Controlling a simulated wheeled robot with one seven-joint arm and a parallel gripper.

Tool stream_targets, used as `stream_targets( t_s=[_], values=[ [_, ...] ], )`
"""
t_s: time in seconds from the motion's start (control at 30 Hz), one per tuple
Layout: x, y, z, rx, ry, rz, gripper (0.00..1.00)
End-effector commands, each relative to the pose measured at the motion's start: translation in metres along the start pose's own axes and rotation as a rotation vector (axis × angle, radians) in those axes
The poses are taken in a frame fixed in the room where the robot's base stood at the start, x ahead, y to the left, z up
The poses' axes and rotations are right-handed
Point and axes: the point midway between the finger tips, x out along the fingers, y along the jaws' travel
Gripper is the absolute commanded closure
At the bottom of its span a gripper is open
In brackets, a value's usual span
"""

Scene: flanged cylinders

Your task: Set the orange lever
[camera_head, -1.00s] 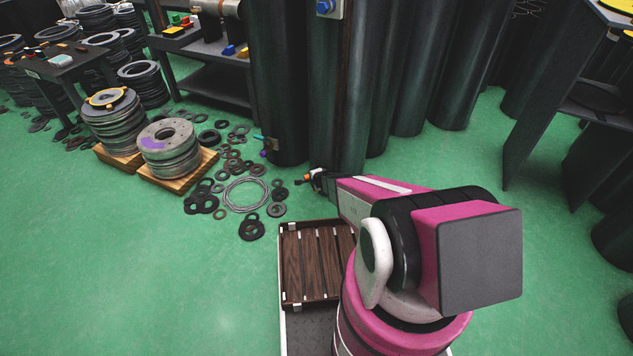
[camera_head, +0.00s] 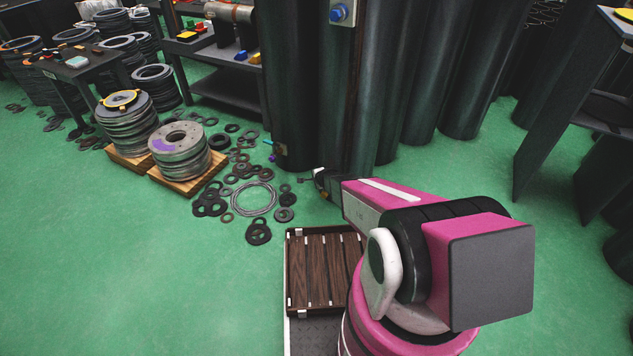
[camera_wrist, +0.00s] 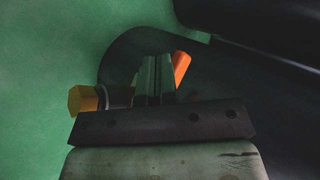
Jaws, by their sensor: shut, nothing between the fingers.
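The orange lever (camera_wrist: 182,67) shows in the wrist view as a short orange piece just right of my fingers, against a dark cylinder. My fingers or another part hide some of it, and I cannot tell whether they touch. My gripper (camera_wrist: 155,62) is shut with nothing between its fingers. In the head view my gripper (camera_head: 318,178) is small, low beside the dark cylinders, partly hidden by my arm. The orange lever cannot be made out clearly there. A yellow hexagonal piece (camera_wrist: 83,99) is left of my fingers in the wrist view.
Tall dark cylinders (camera_head: 345,90) stand behind my gripper; one carries small teal and purple knobs (camera_head: 271,157). Loose rings (camera_head: 253,198) lie on the floor to the left, near ring stacks on pallets (camera_head: 180,150). Green floor is open at front left.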

Motion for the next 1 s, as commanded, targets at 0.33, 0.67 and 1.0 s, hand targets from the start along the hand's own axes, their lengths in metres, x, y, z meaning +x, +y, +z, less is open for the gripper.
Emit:
stream_targets(
  t_s=[0.33,0.67,1.0],
  values=[
    [0.0056,-0.0051,-0.0031,0.000,0.002,-0.002,1.00],
    [0.0078,-0.0068,-0.0045,0.000,0.006,-0.004,1.00],
    [0.0078,-0.0068,-0.0012,0.000,0.004,-0.004,1.00]
  ],
)
